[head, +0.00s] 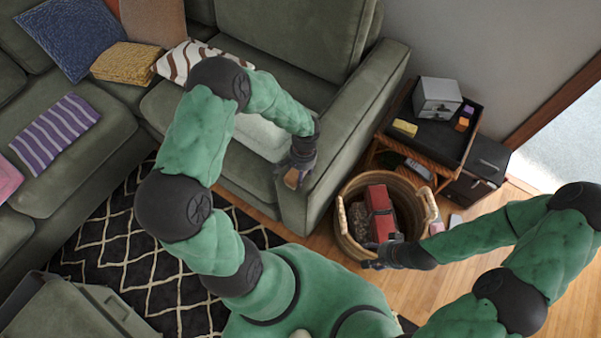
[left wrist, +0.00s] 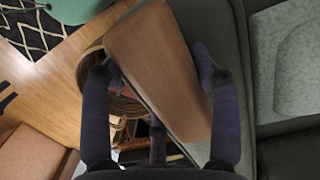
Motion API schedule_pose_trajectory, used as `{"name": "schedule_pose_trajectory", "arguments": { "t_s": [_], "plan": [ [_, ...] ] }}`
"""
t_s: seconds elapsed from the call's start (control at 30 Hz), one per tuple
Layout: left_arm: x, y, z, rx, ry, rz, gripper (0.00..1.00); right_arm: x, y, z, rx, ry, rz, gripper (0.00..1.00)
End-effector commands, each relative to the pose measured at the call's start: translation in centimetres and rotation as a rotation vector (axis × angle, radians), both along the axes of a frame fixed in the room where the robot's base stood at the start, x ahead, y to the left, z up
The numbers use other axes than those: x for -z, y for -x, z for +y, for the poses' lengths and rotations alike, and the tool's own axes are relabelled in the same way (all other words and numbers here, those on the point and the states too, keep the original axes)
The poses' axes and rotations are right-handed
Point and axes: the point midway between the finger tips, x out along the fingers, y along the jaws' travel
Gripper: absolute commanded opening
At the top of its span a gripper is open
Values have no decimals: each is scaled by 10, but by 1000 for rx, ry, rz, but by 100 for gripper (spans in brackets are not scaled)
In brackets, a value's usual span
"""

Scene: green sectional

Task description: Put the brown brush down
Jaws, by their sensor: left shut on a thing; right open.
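The brown brush (head: 291,178) is in my left gripper (head: 297,170), in front of the sofa seat and beside the armrest in the head view. In the left wrist view the brush (left wrist: 158,70) is a long, smooth brown block with rounded corners, lying between the two dark fingers of my left gripper (left wrist: 155,72). Its bristles are not seen. My right gripper (head: 372,262) is open at the lower rim of the wicker basket; its fingertips are small in view.
The wicker basket (head: 344,220) holds a red item (head: 380,212) and stands by the sofa armrest (head: 355,120). A side table (head: 440,145) bears a grey box (head: 437,97) and small blocks. A patterned black rug (head: 120,240) covers the floor at left. Cushions lie on the sofa.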

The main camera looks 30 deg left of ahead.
Motion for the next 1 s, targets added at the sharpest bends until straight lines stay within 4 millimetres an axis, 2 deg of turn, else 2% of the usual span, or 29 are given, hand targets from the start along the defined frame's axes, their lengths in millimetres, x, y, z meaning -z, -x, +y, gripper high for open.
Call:
{"name": "schedule_pose_trajectory", "arguments": {
  "t_s": [0.03, 0.07, 0.13, 0.6, 0.77, 1.0],
  "plan": [
    [3, 0, 0, 0, 0, 0, 26, 3, 0, 0, 0, 0, 0, 60],
    [3, 0, 0, 0, 0, 1, 64, 3, 0, 0, 0, 0, 0, 60],
    [2, 0, 0, 0, 0, 1, 84, 2, 0, 0, 0, 0, 0, 60],
    [-3, 0, 0, 0, 0, 1, 85, -3, 0, 0, 0, 0, 0, 60],
    [-28, -3, -1, 1, -1, -1, 85, -14, 0, 0, 0, 0, 0, 60],
    [-77, -9, -1, 0, 0, -2, 85, -34, 0, 0, 0, 0, 0, 60]
  ]
}}
